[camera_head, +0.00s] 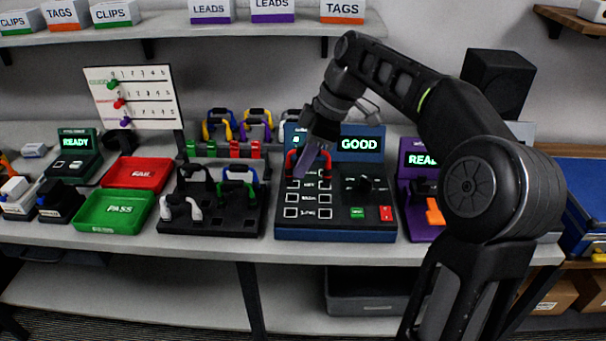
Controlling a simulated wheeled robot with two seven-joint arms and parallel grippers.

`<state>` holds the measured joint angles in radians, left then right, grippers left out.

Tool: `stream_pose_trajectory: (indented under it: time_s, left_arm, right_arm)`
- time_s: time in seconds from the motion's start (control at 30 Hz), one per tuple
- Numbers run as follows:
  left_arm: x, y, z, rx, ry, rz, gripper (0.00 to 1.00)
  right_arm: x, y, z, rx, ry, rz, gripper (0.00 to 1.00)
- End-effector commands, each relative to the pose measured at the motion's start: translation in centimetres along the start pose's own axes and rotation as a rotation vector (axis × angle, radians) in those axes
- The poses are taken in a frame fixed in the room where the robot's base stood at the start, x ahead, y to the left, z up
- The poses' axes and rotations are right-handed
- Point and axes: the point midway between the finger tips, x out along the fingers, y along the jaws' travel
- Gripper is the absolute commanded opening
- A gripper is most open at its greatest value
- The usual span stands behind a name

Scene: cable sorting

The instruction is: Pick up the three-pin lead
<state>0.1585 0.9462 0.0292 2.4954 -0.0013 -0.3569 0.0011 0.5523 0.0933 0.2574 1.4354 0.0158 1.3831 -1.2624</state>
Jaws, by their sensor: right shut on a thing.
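My right gripper (305,165) reaches down over the left part of the blue tester (335,235), whose screen reads GOOD. It is shut on a red lead (292,160), mostly hidden behind the fingers. I cannot tell whether the lead touches the tester, and its pins are too small to make out. Other leads with white, green, blue and black parts stand on a black holder (215,228) left of the tester. Yellow, blue and purple leads (257,122) stand on a rack behind it. My left gripper is not in view.
A green PASS tray (115,226) and a red FAIL tray (162,180), both empty, lie to the left. A purple tester (418,158) stands right of the blue one, partly behind my right arm. A whiteboard (175,95) stands at the back left. A shelf (165,27) hangs above.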

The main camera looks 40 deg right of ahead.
Motion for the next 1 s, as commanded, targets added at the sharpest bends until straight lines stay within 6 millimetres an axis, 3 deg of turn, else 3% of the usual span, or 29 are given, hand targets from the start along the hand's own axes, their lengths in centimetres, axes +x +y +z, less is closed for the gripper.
stream_pose_trajectory:
  time_s: [0.67,1.0]
  left_arm:
    - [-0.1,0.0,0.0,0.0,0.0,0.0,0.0]
    - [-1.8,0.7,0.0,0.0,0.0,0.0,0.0]
  right_arm:
    - [-0.2,0.0,-0.1,0.0,0.0,0.0,0.0]
    - [-2.0,0.0,-0.8,0.0,0.0,0.0,0.0]
